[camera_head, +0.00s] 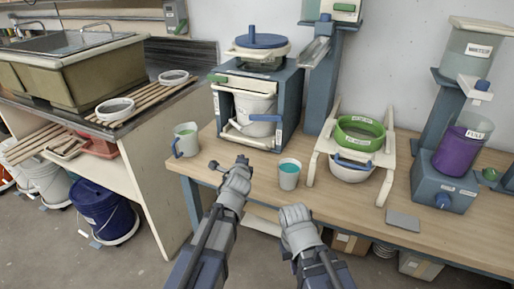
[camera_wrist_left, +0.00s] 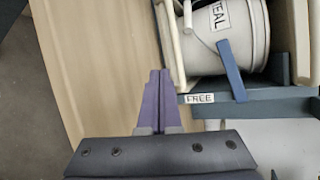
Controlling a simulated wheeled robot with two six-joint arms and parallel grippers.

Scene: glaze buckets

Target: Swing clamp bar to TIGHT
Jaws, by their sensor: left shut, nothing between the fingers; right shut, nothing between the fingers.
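The blue press frame (camera_head: 292,100) holds a white bucket (camera_head: 254,106); its TEAL label shows in the left wrist view (camera_wrist_left: 219,14). A short blue bar (camera_head: 265,118) crosses the bucket's front; it also shows in the left wrist view (camera_wrist_left: 232,70). A pale bar with a green end (camera_head: 250,86) spans the frame above the bucket. I cannot tell surely which is the clamp bar. A FREE label (camera_wrist_left: 200,98) is on the frame; no TIGHT label is readable. My left gripper (camera_head: 243,161) is shut and empty, in front of the frame. My right gripper (camera_head: 295,212) is shut and empty at the table's front.
A cup of teal liquid (camera_head: 289,176) stands right of my left gripper, and a jug (camera_head: 186,141) stands to its left. A green sieve (camera_head: 360,133) on a pale stand is further right. A grey pad (camera_head: 403,220) lies near the front edge.

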